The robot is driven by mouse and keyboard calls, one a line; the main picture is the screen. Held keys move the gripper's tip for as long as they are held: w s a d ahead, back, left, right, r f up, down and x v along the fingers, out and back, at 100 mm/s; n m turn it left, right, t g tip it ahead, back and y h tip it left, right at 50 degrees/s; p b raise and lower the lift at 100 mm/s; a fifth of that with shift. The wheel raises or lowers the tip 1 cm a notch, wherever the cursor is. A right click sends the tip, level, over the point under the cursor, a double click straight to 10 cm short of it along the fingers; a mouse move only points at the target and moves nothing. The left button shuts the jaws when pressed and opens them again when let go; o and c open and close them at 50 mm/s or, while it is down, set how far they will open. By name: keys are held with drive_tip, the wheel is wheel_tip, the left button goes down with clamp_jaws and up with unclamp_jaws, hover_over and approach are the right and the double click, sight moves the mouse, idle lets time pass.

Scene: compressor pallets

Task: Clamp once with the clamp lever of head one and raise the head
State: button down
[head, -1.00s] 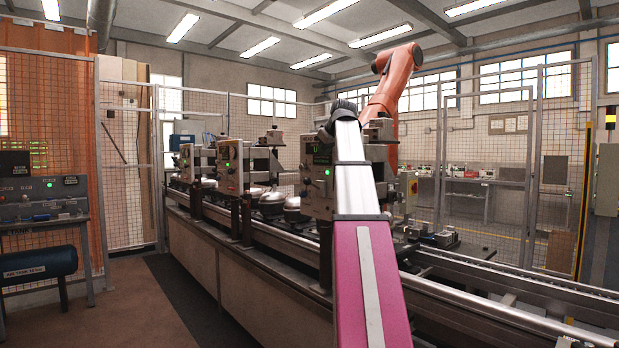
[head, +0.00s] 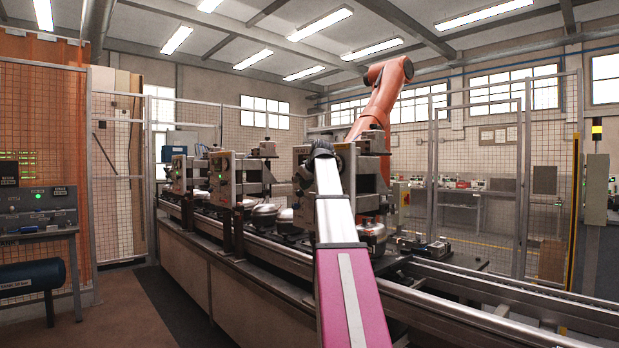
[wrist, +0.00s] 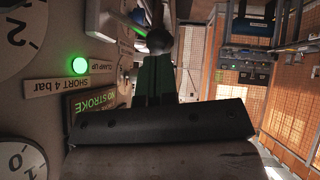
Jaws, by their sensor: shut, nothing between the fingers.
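Several grey press heads stand along the line. My arm reaches the nearest head (head: 372,165), and its dark end covers part of that head's panel. In the wrist view the panel (wrist: 45,105) is very close on the left, with a lit green lamp (wrist: 79,65) beside a "CLAMP UP" label, a "SHORT 4 bar" label and a "NO STROKE" display (wrist: 97,98). My gripper (wrist: 154,72) is shut and empty, with its fingers pointing at a dark ball knob (wrist: 159,41) at the fingertips. I cannot tell whether they touch it. The lever below the knob is hidden.
The conveyor rail (head: 480,310) runs along the front to the right. An orange robot arm (head: 375,105) stands behind the nearest head. A control desk (head: 38,215) with a blue tank (head: 32,278) stands at the left. The floor (head: 130,305) between is clear.

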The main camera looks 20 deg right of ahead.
drive_tip(key=shift+x, duration=1.1)
drive_tip(key=shift+s+f, duration=0.1)
